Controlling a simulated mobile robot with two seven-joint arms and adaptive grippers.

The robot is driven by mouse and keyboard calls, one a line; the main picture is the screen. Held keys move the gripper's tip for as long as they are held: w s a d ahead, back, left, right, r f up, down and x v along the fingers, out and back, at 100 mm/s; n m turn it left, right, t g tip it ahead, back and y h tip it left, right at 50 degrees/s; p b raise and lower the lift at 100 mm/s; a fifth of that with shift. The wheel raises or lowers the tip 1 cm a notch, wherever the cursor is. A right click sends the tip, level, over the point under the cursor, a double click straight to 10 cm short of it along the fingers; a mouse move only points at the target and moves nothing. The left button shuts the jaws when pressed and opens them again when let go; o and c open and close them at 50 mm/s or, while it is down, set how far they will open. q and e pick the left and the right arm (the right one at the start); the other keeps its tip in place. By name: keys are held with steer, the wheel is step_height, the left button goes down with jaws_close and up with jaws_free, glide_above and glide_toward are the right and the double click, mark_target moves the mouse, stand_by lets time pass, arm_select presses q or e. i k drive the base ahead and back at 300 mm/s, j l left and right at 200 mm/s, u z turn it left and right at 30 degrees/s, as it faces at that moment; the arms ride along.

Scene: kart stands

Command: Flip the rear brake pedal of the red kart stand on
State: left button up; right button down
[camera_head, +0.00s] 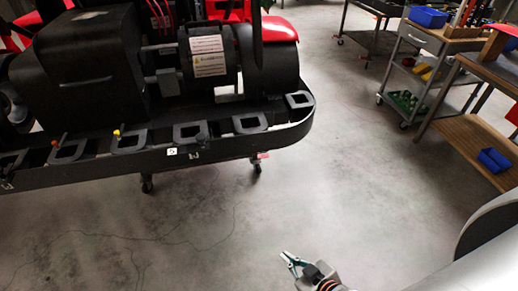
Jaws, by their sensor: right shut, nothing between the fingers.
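The kart (100,70), black with red body panels, fills the upper left, and its black bumper frame (225,148) hides most of the stand below. Under the bumper, one stand caster (257,168) shows with a small red part (262,156) at its top, which looks like a brake pedal. Whether it is flipped on or off is too small to tell. Another caster (147,186) shows further left. My right gripper (285,262) is at the bottom centre, shut and empty, over the floor and well apart from the casters. My left gripper is out of view.
A grey trolley (425,42) with a blue bin (428,17) stands at the upper right. A wooden-shelved workbench (470,145) with a blue bin (494,160) stands at the right. The concrete floor (330,190) between them and the kart is clear.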

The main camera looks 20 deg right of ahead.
mark_target(263, 155)
steer(key=i+l+u, duration=0.4)
steer(key=l, duration=0.5)
steer(key=i+l+u, duration=0.25)
steer(key=l+u, duration=0.2)
steer(key=l, duration=0.5)
steer(key=i+l+u, duration=0.1)
steer(key=l+u, duration=0.3)
steer(key=l, duration=0.6)
steer(key=l+u, duration=0.4)
steer(key=l, duration=0.6)
steer(key=k+l+u, duration=0.25)
steer(key=l+u, duration=0.15)
steer(key=l, duration=0.6)
